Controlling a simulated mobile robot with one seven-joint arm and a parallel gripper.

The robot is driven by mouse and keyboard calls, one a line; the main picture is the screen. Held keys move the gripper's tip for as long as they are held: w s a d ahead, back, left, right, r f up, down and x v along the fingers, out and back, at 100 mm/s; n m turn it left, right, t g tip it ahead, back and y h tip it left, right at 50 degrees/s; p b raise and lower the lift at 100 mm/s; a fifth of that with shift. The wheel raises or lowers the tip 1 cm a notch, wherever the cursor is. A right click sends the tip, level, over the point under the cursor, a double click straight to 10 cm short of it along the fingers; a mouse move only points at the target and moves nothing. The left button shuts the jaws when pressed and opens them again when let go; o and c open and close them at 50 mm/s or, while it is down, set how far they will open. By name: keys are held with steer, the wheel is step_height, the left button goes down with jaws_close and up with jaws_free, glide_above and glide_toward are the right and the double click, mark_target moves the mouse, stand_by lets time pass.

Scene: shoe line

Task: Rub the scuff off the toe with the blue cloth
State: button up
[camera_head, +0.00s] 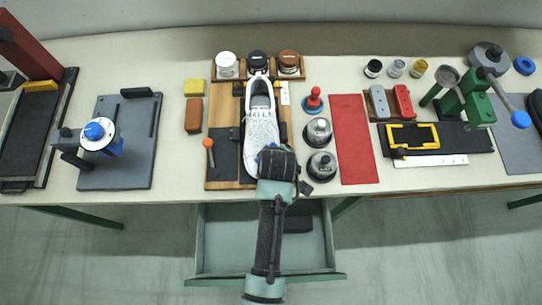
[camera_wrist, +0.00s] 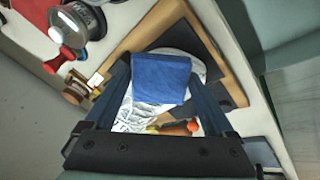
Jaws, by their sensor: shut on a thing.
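A white shoe (camera_head: 262,125) lies on the brown wooden board (camera_head: 221,110), its toe end toward the front edge of the bench. My gripper (camera_head: 276,158) is over that toe end and hides much of it. In the wrist view my gripper (camera_wrist: 160,75) is shut on a folded blue cloth (camera_wrist: 160,80), held between the fingers. The cloth covers part of the white shoe (camera_wrist: 135,116); whether it touches the shoe is unclear. No scuff shows.
Several jars (camera_head: 258,61) stand behind the shoe. An orange-tipped tool (camera_head: 209,144) lies to its left. Round metal-topped containers (camera_head: 318,131) and a red mat (camera_head: 353,138) are to the right. An open drawer (camera_head: 220,240) juts out below the bench.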

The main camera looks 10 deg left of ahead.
mark_target(249, 161)
steer(key=shift+s+a+p, duration=0.25)
steer(key=shift+s+a, duration=0.05)
steer(key=shift+a, duration=0.75)
steer(key=shift+s+a+p, duration=0.25)
steer(key=shift+s+a, duration=0.05)
steer(key=shift+a, duration=0.7)
steer(key=shift+s+a+p, duration=0.25)
steer(key=shift+s+a, duration=0.05)
steer(key=shift+a, duration=0.75)
steer(key=shift+r, duration=0.1)
steer(key=p+v, duration=0.6)
steer(key=shift+d+p, duration=0.1)
steer(key=shift+p, duration=0.2)
steer(key=p+v, duration=0.3)
